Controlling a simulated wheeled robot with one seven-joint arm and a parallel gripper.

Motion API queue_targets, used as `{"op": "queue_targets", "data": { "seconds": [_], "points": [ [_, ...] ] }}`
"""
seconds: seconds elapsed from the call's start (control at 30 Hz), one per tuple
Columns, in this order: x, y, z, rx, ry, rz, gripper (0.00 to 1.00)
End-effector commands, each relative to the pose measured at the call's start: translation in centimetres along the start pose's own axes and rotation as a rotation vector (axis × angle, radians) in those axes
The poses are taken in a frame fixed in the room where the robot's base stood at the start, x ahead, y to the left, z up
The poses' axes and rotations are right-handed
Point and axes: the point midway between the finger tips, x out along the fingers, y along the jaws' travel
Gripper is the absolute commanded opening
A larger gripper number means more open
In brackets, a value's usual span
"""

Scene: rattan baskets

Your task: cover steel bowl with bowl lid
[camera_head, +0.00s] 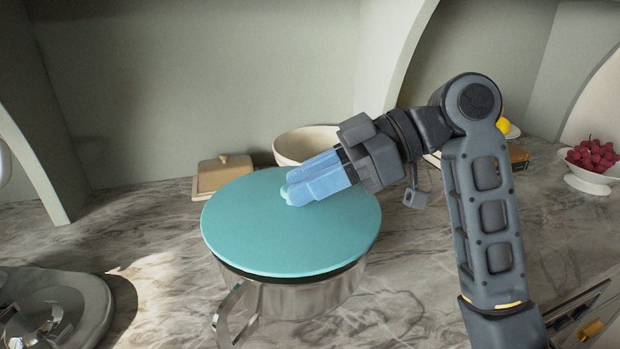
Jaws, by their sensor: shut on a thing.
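The bowl lid (270,240) is a round, flat teal disc with a dark rim and a small knob at its middle. It lies over the top of the steel bowl (300,298), looking level and covering the opening from this view. Whether it touches the bowl all the way round cannot be told. The steel bowl is shiny, with a looped handle at its front left, and stands on the marble counter. My gripper (290,187), with blue fingers, comes in from the right and is shut on the lid's knob, which it mostly hides.
A cream bowl (298,144) and a beige lidded dish (222,172) stand behind the lid. Red fruit in a white bowl (590,180) is at the far right. A grey tray (75,300) lies at the front left.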

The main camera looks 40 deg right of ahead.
Motion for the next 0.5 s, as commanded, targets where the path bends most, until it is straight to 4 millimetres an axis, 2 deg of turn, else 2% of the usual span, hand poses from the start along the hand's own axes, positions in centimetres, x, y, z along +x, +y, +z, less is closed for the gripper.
{"op": "queue_targets", "data": {
  "seconds": [0.5],
  "points": [
    [0.45, 0.0, 0.93, 0.0, 0.0, 0.0, 0.0]
  ]
}}
